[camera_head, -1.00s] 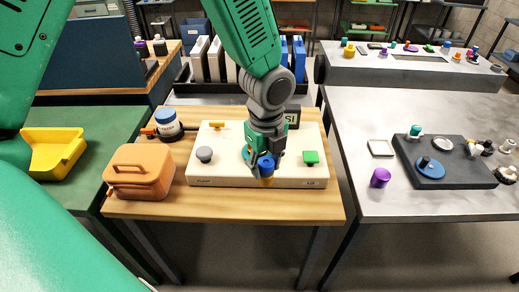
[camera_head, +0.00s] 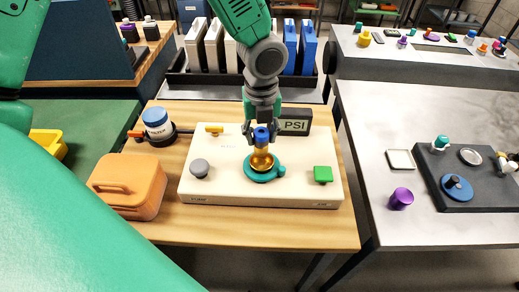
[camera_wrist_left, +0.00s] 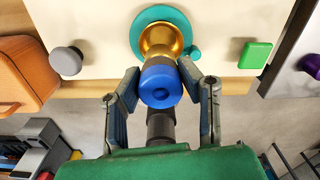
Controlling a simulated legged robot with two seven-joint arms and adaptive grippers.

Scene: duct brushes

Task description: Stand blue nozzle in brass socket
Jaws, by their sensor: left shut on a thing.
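The blue nozzle (camera_head: 261,136) is held roughly upright between the fingertips of my left gripper (camera_head: 262,131). It also shows in the left wrist view (camera_wrist_left: 161,84), between the two dark fingers (camera_wrist_left: 163,98). The brass socket (camera_head: 262,161) stands on a round teal base on the cream panel, and it shows in the wrist view (camera_wrist_left: 160,38). The nozzle's lower end lines up with the socket and meets or overlaps it in both views. I cannot tell how deep it sits. My right gripper is not in view.
The cream panel (camera_head: 220,178) carries a grey knob (camera_head: 200,168), a green square button (camera_head: 323,174) and a yellow handle (camera_head: 214,129). A PSI display (camera_head: 295,122) stands behind. An orange case (camera_head: 128,186) lies left. A purple cylinder (camera_head: 401,199) stands on the right table.

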